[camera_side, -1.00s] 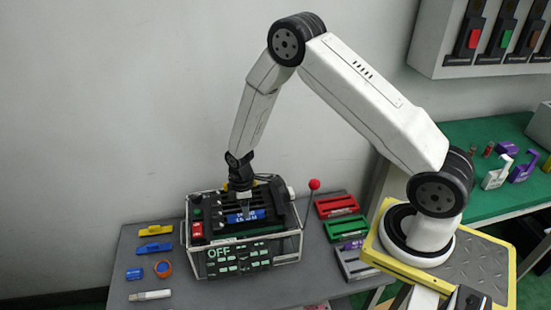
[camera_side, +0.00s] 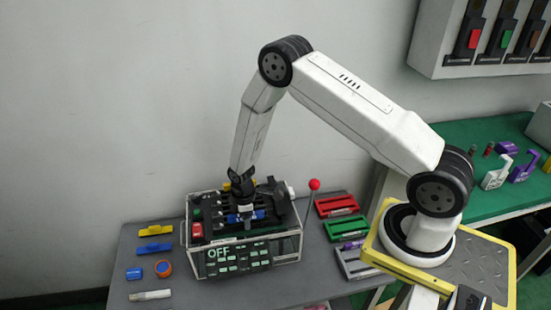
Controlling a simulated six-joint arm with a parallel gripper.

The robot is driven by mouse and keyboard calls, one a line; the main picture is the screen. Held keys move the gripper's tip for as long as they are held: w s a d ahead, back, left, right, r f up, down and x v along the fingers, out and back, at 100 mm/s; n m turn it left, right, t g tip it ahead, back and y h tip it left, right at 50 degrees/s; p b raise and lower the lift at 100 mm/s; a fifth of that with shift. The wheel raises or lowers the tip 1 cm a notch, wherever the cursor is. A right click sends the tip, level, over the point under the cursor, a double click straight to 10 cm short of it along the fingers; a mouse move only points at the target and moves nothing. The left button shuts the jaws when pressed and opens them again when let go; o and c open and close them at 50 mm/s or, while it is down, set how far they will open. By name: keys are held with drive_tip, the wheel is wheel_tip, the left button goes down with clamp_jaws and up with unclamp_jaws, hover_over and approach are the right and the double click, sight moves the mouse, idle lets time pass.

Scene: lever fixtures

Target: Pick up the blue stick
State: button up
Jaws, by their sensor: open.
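The blue stick (camera_side: 233,218) lies across the slots on top of the fixture box (camera_side: 291,246), a clear-sided case with a dark top and an "OFF" panel on its front. Its middle is partly hidden by my gripper. My gripper (camera_side: 247,222) points down over the stick, with its fingers at about the stick's level. It is open. The fingers are small and dark here, and I cannot tell whether they touch the stick.
A red-knobbed lever (camera_side: 314,185) stands right of the box. Red (camera_side: 337,206) and green (camera_side: 346,227) trays lie beyond it.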

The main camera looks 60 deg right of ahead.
clamp_jaws()
drive_tip(key=shift+r, duration=0.2)
idle(0.3)
drive_tip(key=shift+r, duration=0.9)
drive_tip(key=s+r, duration=1.1)
drive_tip(key=s, duration=0.3)
drive_tip(key=shift+a, duration=0.35)
